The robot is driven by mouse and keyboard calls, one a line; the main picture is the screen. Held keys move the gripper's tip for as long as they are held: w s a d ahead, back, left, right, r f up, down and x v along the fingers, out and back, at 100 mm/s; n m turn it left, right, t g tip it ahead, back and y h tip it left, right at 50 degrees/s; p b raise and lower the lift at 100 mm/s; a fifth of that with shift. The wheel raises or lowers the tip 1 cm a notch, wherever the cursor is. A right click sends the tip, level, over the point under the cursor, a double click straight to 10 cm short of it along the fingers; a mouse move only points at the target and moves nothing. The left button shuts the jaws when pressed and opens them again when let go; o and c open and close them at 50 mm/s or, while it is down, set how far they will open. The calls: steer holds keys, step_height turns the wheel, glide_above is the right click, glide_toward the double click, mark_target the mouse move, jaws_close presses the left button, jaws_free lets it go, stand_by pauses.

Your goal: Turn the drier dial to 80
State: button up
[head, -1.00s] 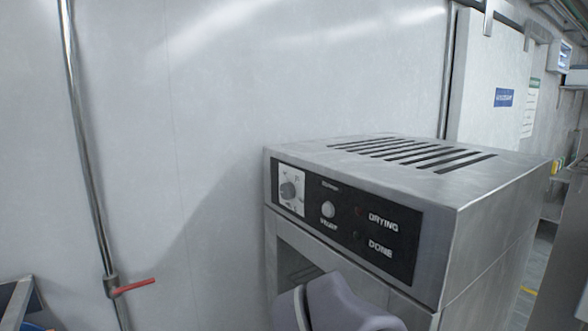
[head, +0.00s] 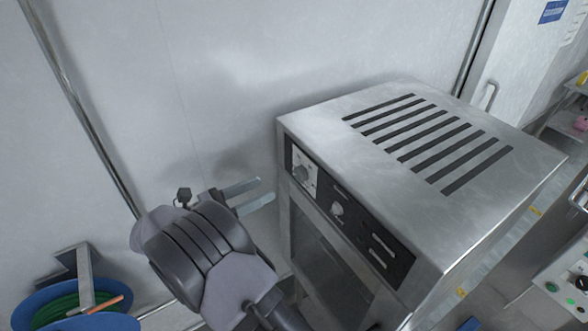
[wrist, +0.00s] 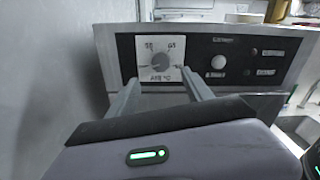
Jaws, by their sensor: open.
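The drier (head: 440,215) is a steel box with a slotted top and a black front panel. Its dial (head: 302,172) is a round grey knob on a white plate at the panel's left end. The dial also shows in the wrist view (wrist: 160,60), facing me, with a marked scale around it too blurred to read surely. My gripper (head: 268,191) is open and empty, left of the panel in the head view. In the wrist view its two fingers (wrist: 162,82) point toward the dial from just below, one on each side, apparently apart from it.
A second, pale knob (head: 337,209) sits right of the dial, with DRYING and DONE labels beyond. A wall pipe (head: 75,100) and a blue reel with green hose (head: 75,310) are at the left. A control panel (head: 570,285) stands at right.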

mark_target(297, 174)
steer(key=p+x, duration=0.1)
steer(key=x, duration=0.9)
jaws_close()
